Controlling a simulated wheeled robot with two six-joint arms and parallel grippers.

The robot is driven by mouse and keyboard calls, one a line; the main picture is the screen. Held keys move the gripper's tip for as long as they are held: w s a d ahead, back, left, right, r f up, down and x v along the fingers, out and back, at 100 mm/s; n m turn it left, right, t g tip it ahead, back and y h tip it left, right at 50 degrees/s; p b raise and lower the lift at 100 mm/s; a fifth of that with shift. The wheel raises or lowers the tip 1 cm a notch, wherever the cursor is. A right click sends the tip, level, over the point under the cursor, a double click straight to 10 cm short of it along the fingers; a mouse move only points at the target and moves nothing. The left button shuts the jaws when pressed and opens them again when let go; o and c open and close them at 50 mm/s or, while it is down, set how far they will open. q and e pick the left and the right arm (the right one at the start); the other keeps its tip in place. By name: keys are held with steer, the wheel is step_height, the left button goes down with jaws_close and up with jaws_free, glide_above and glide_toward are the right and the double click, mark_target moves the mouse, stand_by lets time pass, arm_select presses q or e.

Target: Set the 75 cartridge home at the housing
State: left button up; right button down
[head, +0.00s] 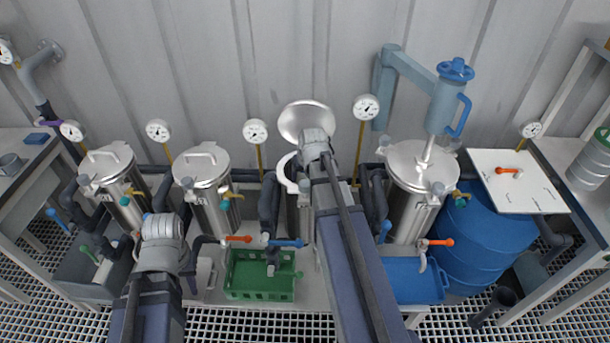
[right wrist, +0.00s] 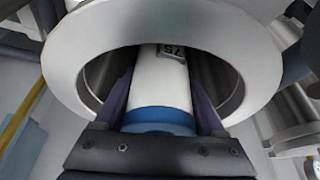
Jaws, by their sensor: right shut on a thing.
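The 75 cartridge (right wrist: 160,80) is white with a blue band and carries a dark label reading 75, upside down in the right wrist view. My right gripper (right wrist: 162,105) is shut on it, one finger on each side. The cartridge reaches into the round steel opening of the housing (right wrist: 255,60); its far end is hidden. In the head view the open housing (head: 286,172) stands with its lid (head: 306,120) tipped up behind, mostly covered by my right arm. My left gripper (head: 161,228) is at the lower left, away from the housing; its fingers are hidden.
Closed steel vessels stand left (head: 203,165) and right (head: 408,165). A green crate (head: 260,290) and a blue bin (head: 405,285) sit below. Gauges, pipes and orange and blue valve handles (head: 285,243) crowd around. A blue drum (head: 485,245) stands at the right.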

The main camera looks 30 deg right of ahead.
steer(key=shift+f+b, duration=1.5)
steer(key=shift+f, duration=0.4)
jaws_free()
steer(key=shift+r, duration=0.1)
steer(key=p+v, duration=0.7)
steer(key=shift+s+r, duration=0.25)
steer(key=shift+a, duration=0.1)
